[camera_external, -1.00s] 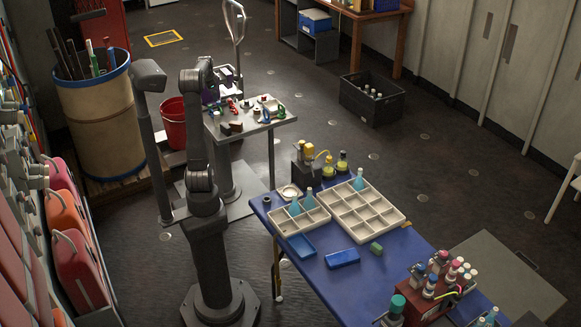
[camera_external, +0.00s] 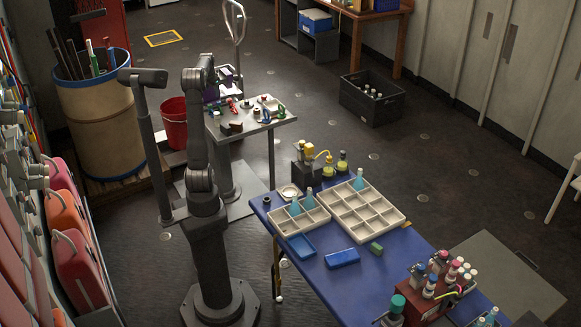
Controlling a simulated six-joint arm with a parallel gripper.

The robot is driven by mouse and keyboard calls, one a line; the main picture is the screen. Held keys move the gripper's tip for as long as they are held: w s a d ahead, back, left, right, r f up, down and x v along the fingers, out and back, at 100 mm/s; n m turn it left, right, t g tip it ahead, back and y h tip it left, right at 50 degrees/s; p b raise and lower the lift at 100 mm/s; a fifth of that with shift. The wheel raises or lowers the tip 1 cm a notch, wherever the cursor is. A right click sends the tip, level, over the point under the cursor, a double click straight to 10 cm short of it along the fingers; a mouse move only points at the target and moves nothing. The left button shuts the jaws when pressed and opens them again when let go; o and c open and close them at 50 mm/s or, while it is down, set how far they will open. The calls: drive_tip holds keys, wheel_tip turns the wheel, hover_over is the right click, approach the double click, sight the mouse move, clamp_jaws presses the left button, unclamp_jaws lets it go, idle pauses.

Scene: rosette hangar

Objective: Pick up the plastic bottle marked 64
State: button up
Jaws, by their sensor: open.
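I cannot read a 64 on any bottle from here. Small teal cone-shaped bottles stand in the beige divided trays on the blue table: two in the small tray (camera_external: 280,226), and one (camera_external: 359,181) at the back of the large tray (camera_external: 398,218). Two yellow bottles (camera_external: 342,162) stand at the table's back edge. Several bottles with pink, white and blue caps (camera_external: 440,262) stand in a red-brown rack at the front right. My arm rises upright left of the table; my gripper cannot be made out behind its upper links.
Blue table (camera_external: 312,270) also holds two blue trays (camera_external: 342,258), a green block (camera_external: 376,249) and a teal-capped bottle (camera_external: 397,304). Behind my arm is a small cluttered grey table (camera_external: 285,118). A dark crate (camera_external: 360,107) of bottles stands on the floor. A barrel (camera_external: 98,120) is at left.

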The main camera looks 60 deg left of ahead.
drive_tip(key=w+a+f+n+g+h, duration=0.15)
drive_tip(key=w+a+f+n, duration=0.35)
drive_tip(key=n, duration=0.7)
drive_tip(key=n+h, duration=0.2)
approach(217, 118)
drive_tip(key=shift+y, duration=0.25)
drive_tip(key=f, duration=0.2)
drive_tip(key=w+f, duration=0.1)
drive_tip(key=a+f, duration=0.1)
drive_tip(key=f, duration=0.1)
drive_tip(key=shift+w+a+f, duration=0.15)
drive_tip(key=shift+w+f, duration=0.05)
drive_tip(key=shift+f, duration=0.15)
drive_tip(key=f, duration=0.4)
drive_tip(key=shift+s+d, duration=0.2)
drive_tip(key=shift+s, duration=0.05)
drive_tip(key=shift+f, duration=0.65)
drive_tip(key=c, duration=1.1)
drive_tip(key=shift+o, duration=0.2)
drive_tip(key=shift+r, duration=0.1)
